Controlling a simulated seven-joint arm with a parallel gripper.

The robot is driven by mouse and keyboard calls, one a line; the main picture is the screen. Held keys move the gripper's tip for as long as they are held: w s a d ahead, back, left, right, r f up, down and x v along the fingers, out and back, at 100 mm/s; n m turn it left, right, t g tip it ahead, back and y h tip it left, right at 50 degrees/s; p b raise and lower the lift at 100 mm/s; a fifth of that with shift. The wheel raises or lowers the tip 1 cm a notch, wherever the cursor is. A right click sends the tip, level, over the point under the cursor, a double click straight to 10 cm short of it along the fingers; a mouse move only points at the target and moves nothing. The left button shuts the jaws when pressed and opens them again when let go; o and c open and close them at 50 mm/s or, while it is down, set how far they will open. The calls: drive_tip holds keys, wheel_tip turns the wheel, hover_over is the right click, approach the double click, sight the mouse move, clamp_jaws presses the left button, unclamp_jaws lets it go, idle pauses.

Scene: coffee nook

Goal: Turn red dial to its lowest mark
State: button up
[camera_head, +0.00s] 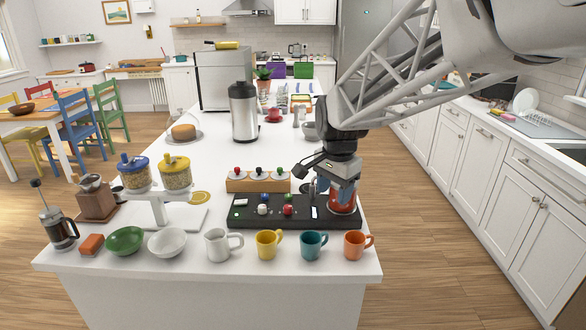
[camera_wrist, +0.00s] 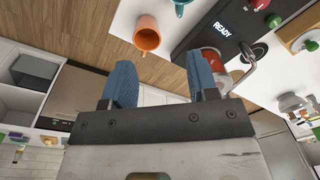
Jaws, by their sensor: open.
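A red dial (camera_head: 288,210) sits on the front part of the black control panel (camera_head: 236,220) on the white counter. In the wrist view a red knob (camera_wrist: 262,3) shows at the top edge, partly cut off. My gripper (camera_head: 343,190) points down over the panel's right end, to the right of the red dial and apart from it. In the wrist view its two blue fingers (camera_wrist: 163,78) are spread with nothing held between them. The dial's pointer and marks are too small to read.
A red vessel (camera_head: 342,206) stands at the panel's right end, just under my gripper. Several mugs, including an orange one (camera_head: 357,244), line the front edge. A wooden rack (camera_head: 258,185) with three knobs stands behind the panel. Green (camera_head: 280,198) and white knobs sit near the red dial.

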drive_tip(key=w+a+f+m, duration=0.3)
drive_tip(key=w+a, duration=0.2)
drive_tip(key=w, duration=0.4)
drive_tip(key=m+g, duration=0.1)
drive_tip(key=m, duration=0.2)
hover_over(288, 206)
drive_tip(key=f, duration=0.5)
drive_tip(key=shift+w+f, duration=0.2)
drive_tip(key=shift+f, duration=0.15)
drive_tip(key=shift+s+f, duration=0.15)
drive_tip(key=shift+f, duration=3.75)
drive_tip(key=c, duration=0.9)
